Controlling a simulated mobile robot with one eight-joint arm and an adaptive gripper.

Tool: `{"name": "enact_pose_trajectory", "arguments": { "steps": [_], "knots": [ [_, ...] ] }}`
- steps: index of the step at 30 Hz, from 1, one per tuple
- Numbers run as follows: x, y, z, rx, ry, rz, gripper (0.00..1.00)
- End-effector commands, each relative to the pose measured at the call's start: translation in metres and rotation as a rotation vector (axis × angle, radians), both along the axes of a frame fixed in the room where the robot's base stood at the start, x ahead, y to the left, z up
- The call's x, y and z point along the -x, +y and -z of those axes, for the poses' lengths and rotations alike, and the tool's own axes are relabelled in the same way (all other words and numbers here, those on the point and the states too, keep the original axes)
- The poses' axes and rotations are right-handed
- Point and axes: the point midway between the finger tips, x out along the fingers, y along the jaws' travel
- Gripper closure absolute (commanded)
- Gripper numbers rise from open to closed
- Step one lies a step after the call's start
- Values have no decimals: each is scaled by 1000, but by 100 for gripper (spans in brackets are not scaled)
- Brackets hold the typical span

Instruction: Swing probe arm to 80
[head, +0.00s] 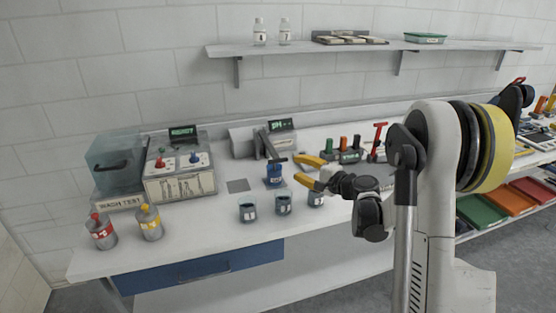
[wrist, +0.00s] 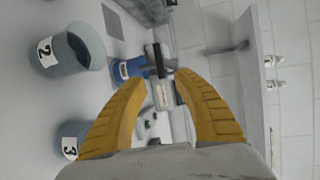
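A grey meter (head: 247,141) with a dark display (head: 281,125) stands at the back of the bench. A dark probe arm (head: 268,143) slants down from it toward a blue container (head: 274,174). My gripper (head: 297,168) has yellow fingers, spread apart and empty, just right of the probe arm and blue container. In the wrist view, my gripper (wrist: 160,78) frames a dark bar (wrist: 158,60) that looks like part of the probe arm, beyond the fingertips. The blue container (wrist: 123,70) lies left of it. I cannot read an angle or tell of any contact.
Several grey cups stand at the front, including cup 2 (wrist: 72,48) and cup 3 (wrist: 72,140). A control box (head: 180,171) and two cans, red-labelled (head: 102,232) and yellow-labelled (head: 150,224), are left. Tool holders (head: 345,154) stand behind my gripper. A wall shelf (head: 300,48) hangs above.

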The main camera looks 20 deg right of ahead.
Motion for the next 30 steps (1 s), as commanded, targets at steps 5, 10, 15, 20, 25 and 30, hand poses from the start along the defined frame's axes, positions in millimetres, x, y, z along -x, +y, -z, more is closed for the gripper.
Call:
{"name": "enact_pose_trajectory", "arguments": {
  "steps": [5,10,15,20,25,30],
  "knots": [
    [-28,14,9,2,1,-4,64],
    [-59,27,15,3,1,-5,64],
    [-81,36,18,3,1,-4,64],
    [-90,40,19,3,2,-3,64],
    [-91,40,18,3,2,-3,64],
    [-91,40,18,3,2,-3,87]
  ]
}}
